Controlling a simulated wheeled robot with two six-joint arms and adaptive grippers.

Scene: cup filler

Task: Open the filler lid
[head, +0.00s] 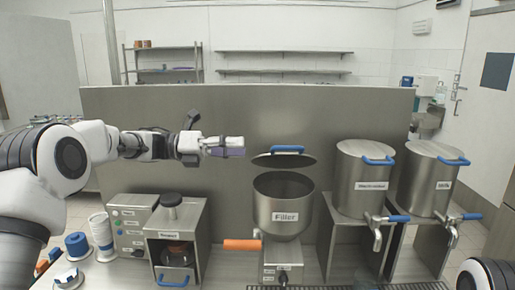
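The filler (283,222) is a steel pot labelled "Filler" in the middle of the head view, on a steel stand. Its dark round lid (265,160) with a blue handle (287,149) sits raised above the rim, with a gap through which the pot's dark inside shows. What holds the lid up is not visible. My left gripper (228,147) is level with the lid, just to the left of it and apart from it, pointing right. Its fingers are seen side-on, so their opening is unclear. My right gripper is out of view.
An orange handle (242,244) sticks out left of the filler's base. Two steel pots with blue handles, one labelled "Milk" (429,182), stand on the right. A coffee machine (175,238) and stacked cups (101,232) are at lower left. A steel panel (120,125) stands behind.

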